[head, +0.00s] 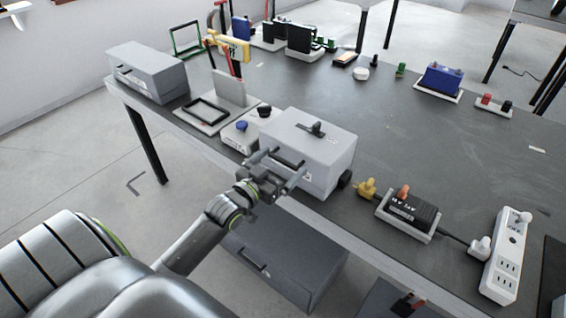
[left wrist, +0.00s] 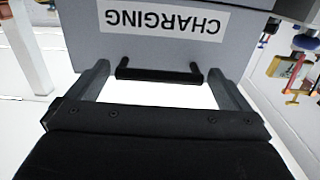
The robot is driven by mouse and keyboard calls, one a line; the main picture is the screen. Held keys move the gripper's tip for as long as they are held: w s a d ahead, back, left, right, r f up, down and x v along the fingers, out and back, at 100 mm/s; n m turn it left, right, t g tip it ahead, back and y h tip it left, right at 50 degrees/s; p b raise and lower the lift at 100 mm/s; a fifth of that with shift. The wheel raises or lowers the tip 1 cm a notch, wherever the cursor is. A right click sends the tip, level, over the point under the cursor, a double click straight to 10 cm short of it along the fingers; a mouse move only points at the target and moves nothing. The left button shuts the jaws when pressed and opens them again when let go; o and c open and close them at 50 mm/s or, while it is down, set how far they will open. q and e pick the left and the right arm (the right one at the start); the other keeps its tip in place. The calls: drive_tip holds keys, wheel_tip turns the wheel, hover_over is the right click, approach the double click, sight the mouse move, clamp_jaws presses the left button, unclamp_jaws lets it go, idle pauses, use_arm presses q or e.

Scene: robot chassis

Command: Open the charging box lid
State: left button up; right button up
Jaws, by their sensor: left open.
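The charging box (head: 325,150) is a light grey box near the front edge of the dark table, and its lid looks shut. Its front panel shows in the left wrist view with an upside-down CHARGING label (left wrist: 163,22) and a black bar handle (left wrist: 160,76). My left gripper (head: 278,165) is in front of that panel, open. In the left wrist view the two fingers (left wrist: 158,68) stand on either side of the handle with gaps, not closed on it. My right gripper is in neither view.
A small switch box (head: 240,137) stands left of the charging box, and a grey box (head: 148,70) farther left. To the right are a yellow plug (head: 366,188), a black adapter (head: 410,210) and a white power strip (head: 506,258).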

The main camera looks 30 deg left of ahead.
use_arm(q)
drive_tip(key=shift+w, duration=0.75)
drive_tip(key=shift+c, duration=0.3)
